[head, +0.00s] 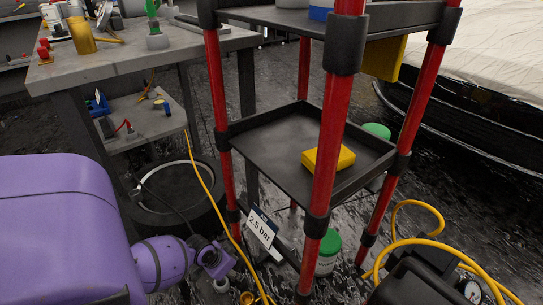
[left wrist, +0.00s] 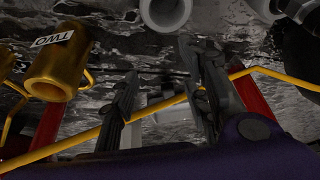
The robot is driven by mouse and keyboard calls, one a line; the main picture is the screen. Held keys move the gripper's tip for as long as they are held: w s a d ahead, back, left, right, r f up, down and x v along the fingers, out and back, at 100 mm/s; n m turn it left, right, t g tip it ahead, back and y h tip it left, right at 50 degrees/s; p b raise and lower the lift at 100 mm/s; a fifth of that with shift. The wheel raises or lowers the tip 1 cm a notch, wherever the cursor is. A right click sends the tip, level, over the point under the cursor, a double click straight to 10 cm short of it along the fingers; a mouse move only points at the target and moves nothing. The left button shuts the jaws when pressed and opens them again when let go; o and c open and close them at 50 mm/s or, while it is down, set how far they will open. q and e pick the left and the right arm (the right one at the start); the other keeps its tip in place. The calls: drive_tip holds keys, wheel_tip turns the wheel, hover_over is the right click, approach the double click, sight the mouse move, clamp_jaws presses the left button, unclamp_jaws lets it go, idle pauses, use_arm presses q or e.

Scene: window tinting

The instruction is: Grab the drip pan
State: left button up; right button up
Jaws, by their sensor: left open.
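A wide round black pan with a grey inside (head: 178,187), which looks like the drip pan, sits on the dark wet floor beside the workbench, partly hidden by my purple left arm. I cannot make it out clearly in the left wrist view. My left gripper (head: 218,260) is low, in front of the pan and left of the red-posted cart. In the left wrist view its two dark fingers (left wrist: 163,95) stand apart with nothing held between them. A yellow hose crosses the view at the fingers. My right gripper is not in view.
The cart's black shelf (head: 270,130) holds a yellow block (head: 328,158). A "2.5 bar" sign (head: 262,228) and a green-lidded tub (head: 328,252) are low by the cart. A yellow hose (head: 207,190) hangs before the pan. A gold cylinder marked TWO (left wrist: 60,62) is near the gripper.

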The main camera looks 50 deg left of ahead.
use_arm(q)
drive_tip(key=b, duration=0.2)
approach(260, 258)
wheel_tip(260, 258, down, 4)
drive_tip(key=shift+s+d+r, duration=0.1)
drive_tip(key=shift+r, duration=0.1)
drive_tip(key=shift+w+b, duration=0.3)
drive_tip(key=shift+w, duration=0.2)
drive_tip(key=b+x, duration=0.1)
drive_tip(key=x, duration=0.1)
drive_tip(key=b+x, duration=0.2)
drive_tip(key=shift+w+f, duration=0.15)
drive_tip(key=shift+w, duration=0.2)
drive_tip(key=shift+w+f, duration=0.15)
drive_tip(key=shift+f, duration=0.05)
clamp_jaws()
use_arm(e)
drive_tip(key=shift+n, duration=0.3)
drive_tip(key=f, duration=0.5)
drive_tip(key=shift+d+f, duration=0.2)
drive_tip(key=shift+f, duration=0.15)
